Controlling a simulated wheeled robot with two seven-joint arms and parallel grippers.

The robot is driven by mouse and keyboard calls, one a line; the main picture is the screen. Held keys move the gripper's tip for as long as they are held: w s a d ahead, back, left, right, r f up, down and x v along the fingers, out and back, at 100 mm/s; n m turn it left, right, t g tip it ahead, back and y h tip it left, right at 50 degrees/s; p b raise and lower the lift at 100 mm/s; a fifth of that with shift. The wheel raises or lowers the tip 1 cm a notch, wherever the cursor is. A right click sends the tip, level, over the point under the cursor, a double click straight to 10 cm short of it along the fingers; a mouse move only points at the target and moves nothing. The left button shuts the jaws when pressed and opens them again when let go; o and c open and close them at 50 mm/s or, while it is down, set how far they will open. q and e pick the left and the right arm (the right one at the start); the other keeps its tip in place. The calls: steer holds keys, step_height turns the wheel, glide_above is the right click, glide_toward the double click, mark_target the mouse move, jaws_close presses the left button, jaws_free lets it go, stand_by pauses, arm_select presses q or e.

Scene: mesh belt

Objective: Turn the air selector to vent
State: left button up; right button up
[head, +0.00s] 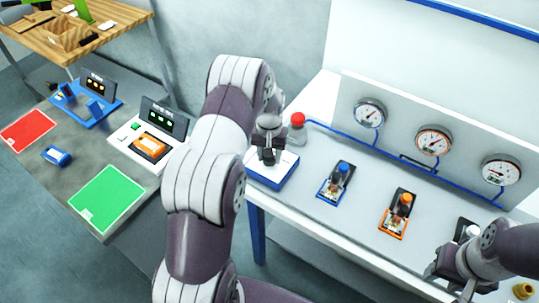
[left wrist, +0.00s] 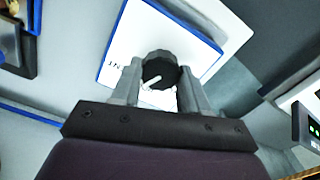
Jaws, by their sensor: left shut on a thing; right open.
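The air selector is a white plate with a blue edge (head: 275,175) on the near left part of the white bench. In the left wrist view the plate (left wrist: 122,45) carries a dark ridged round knob (left wrist: 162,66) with a white pointer mark. Partly hidden lettering ending in "NT" is printed left of the knob. My left gripper (head: 268,158) points down over the plate and is shut on the knob, with one finger on each side; its fingers also show in the left wrist view (left wrist: 160,85). My right gripper (head: 450,268) is open at the bench's right end.
A red button (head: 297,119) stands just behind the selector. A blue-handled valve (head: 338,180) and an orange-handled valve (head: 398,213) stand to its right. Several gauges line the back panel (head: 400,110). A grey table (head: 75,180) with coloured mats is at left.

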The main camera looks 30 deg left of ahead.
arm_select(q)
steer(key=shift+w+r+m+b, duration=0.15)
steer(key=shift+m+b, duration=0.15)
steer(key=shift+m, duration=1.7)
steer(key=o, duration=1.1)
steer(key=shift+c, duration=0.2)
steer(key=shift+s, duration=0.2)
